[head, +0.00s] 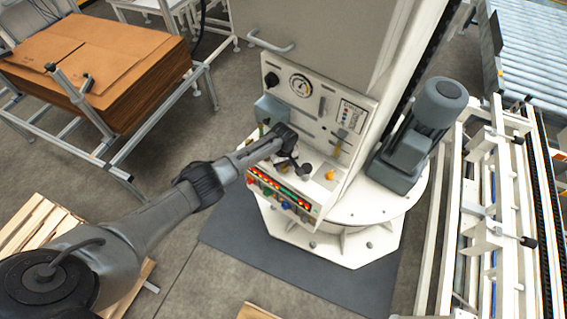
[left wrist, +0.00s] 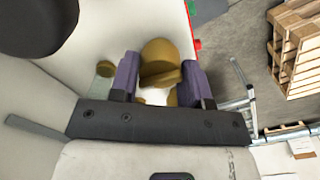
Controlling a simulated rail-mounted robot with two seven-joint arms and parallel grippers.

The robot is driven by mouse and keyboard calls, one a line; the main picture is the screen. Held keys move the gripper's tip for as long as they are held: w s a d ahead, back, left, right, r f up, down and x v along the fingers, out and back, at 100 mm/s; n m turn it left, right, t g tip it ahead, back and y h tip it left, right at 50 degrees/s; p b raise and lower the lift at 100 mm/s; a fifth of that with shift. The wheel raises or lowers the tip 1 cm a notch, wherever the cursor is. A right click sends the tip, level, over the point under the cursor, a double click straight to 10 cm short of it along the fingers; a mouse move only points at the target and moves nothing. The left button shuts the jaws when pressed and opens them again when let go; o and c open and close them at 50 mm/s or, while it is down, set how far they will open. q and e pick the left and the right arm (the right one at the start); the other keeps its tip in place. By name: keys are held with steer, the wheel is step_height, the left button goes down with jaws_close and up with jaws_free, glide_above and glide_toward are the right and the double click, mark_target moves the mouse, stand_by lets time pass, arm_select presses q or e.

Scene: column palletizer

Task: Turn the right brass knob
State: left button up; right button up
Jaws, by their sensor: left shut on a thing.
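My left gripper (head: 292,166) reaches in from the left to the white control panel (head: 313,116) on the machine column. In the left wrist view the two purple fingers of this gripper (left wrist: 160,80) stand on either side of a brass knob (left wrist: 159,54) and are shut on it. The knob's round face and its grip bar show between the fingers. I cannot tell from these views whether it is the right one. In the head view my gripper hides it. A yellow button (head: 330,175) sits right of the gripper. My right gripper is not in view.
A gauge (head: 300,86) sits above on the panel, and a red-lit strip with coloured buttons (head: 279,189) lies below. A grey motor (head: 424,125) stands at right. A cardboard stack (head: 95,65) on a frame is at left. Open floor (head: 190,250) lies below my arm.

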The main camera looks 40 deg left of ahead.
arm_select(q)
steer(key=c, duration=0.3)
